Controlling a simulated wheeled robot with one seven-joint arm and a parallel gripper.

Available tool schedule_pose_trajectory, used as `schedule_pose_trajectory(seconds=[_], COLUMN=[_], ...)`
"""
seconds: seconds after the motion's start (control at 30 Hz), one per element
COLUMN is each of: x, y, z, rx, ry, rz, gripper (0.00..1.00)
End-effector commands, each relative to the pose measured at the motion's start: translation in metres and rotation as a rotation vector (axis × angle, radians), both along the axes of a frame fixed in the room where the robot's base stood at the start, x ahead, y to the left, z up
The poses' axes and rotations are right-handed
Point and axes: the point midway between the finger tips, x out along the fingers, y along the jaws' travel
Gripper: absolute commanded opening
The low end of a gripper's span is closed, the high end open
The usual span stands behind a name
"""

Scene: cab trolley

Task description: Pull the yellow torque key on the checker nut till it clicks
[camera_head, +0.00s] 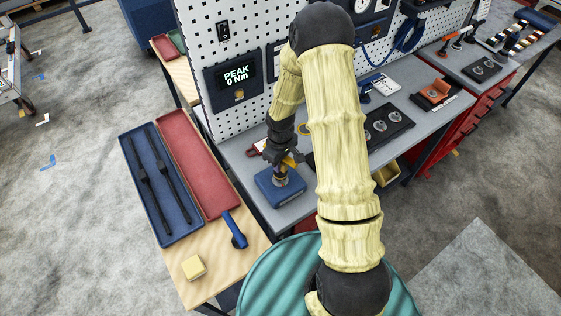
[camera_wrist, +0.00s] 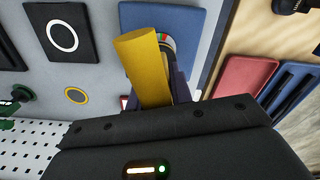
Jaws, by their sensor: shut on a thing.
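The yellow torque key (camera_wrist: 143,62) reaches up from between my gripper's fingers in the wrist view, over the blue checker base (camera_wrist: 192,22). In the head view a small yellow part of the key (camera_head: 293,159) shows at my gripper (camera_head: 284,160), just above the blue checker block (camera_head: 279,190) on the grey bench. My gripper is shut on the key. The checker nut is mostly hidden; a coloured ring (camera_wrist: 166,42) shows behind the key. The peak display (camera_head: 236,77) reads "PEAK 0 Nm".
A blue tray (camera_head: 134,143) with two black tools and a red tray (camera_head: 176,130) lie on the wooden table to the left. A blue-handled tool (camera_head: 234,230) and a yellow block (camera_head: 193,267) lie in front. A white pegboard (camera_head: 205,35) stands behind the checker.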

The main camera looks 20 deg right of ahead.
Motion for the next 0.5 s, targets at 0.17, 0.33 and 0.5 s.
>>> schedule_pose_trajectory(seconds=[0.17,0.33,0.5], x=[0.0004,0.0004,0.0005], y=[0.0001,0.0001,0.0002], z=[0.0004,-0.0017,-0.0054], rx=[0.0,0.0,0.0], ry=[-0.001,-0.001,-0.001], rz=[0.0,0.0,0.001], gripper=[0.0,0.0,0.0])
